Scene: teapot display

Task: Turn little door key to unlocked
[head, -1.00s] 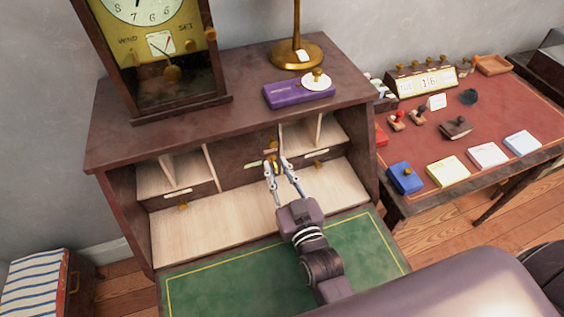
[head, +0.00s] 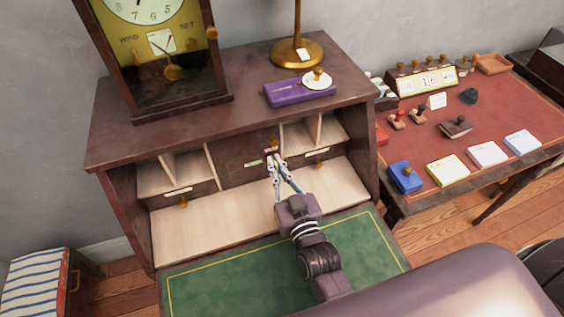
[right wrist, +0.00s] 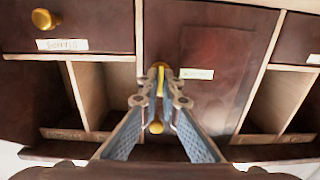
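The little door (head: 236,173) is a dark wooden panel in the middle of the desk's back, between the side compartments. The label also shows in the right wrist view (right wrist: 197,74). My right gripper (head: 275,161) is at the door's right side. In the right wrist view its fingertips (right wrist: 159,74) are closed on the small brass key (right wrist: 160,84), one on each side. The fingers hide most of the key in the head view. My left gripper is not in view.
Cubbyholes and small drawers flank the door, with a brass drawer knob (right wrist: 44,19) close by. A small brass knob (head: 274,141) is just above the key. The green writing surface (head: 220,280) is clear. A purple box (head: 290,94) lies on top.

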